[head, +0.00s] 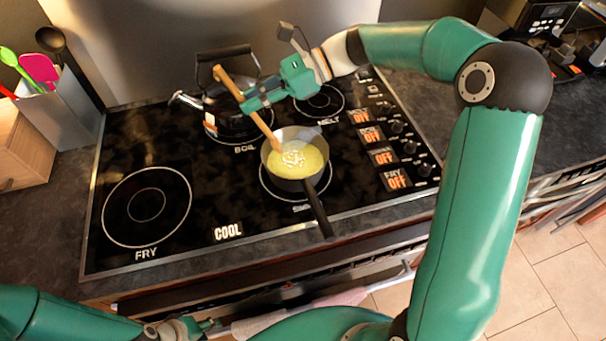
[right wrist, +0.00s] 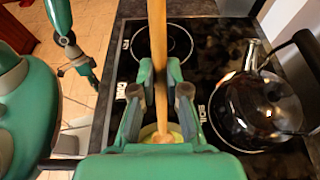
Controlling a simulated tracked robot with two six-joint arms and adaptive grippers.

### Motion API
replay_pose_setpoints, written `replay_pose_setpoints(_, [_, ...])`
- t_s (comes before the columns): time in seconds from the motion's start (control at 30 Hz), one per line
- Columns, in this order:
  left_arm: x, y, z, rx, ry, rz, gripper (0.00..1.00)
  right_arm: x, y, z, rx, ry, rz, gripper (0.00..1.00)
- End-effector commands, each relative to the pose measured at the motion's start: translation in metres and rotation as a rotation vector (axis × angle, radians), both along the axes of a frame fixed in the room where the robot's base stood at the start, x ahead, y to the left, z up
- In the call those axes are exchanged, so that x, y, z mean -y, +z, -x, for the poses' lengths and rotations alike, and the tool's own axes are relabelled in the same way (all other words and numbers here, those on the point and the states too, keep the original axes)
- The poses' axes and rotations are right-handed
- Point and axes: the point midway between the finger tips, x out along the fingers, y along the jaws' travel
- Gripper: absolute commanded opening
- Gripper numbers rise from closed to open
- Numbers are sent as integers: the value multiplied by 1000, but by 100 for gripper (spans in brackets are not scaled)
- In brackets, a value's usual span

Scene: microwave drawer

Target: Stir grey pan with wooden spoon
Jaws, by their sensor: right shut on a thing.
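The grey pan (head: 315,186) stands on the front right burner, its dark handle pointing down toward the front edge. It holds yellow food with pale bits. My right gripper (head: 251,100) is shut on the wooden spoon (head: 263,126), above and to the left of the pan. The spoon is tilted, and its lower end is in the yellow food. In the right wrist view the spoon (right wrist: 158,50) runs between the fingers, with part of the pan's contents below. My left gripper (head: 208,327) is low at the front, away from the pan; its jaws are too small to judge.
A black kettle (head: 225,118) stands on the back left burner, close behind the spoon. The front left burner (head: 147,206) is empty, and so is the back right one (head: 322,103). A utensil holder (head: 68,112) stands at the left. Knobs (head: 396,127) line the hob's right side.

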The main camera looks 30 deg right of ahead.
Motion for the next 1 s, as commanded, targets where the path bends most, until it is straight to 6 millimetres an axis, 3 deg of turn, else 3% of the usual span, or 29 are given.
replay_pose_setpoints(0.37, [0,0,0,0,0,0,40,0,4,0,1,0,0,0])
replay_pose_setpoints(0.8, [0,0,0,0,0,0,40,0,44,0,1,-1,0,0])
replay_pose_setpoints(1.0, [0,0,0,0,0,0,40,0,50,0,-1,0,0,0])
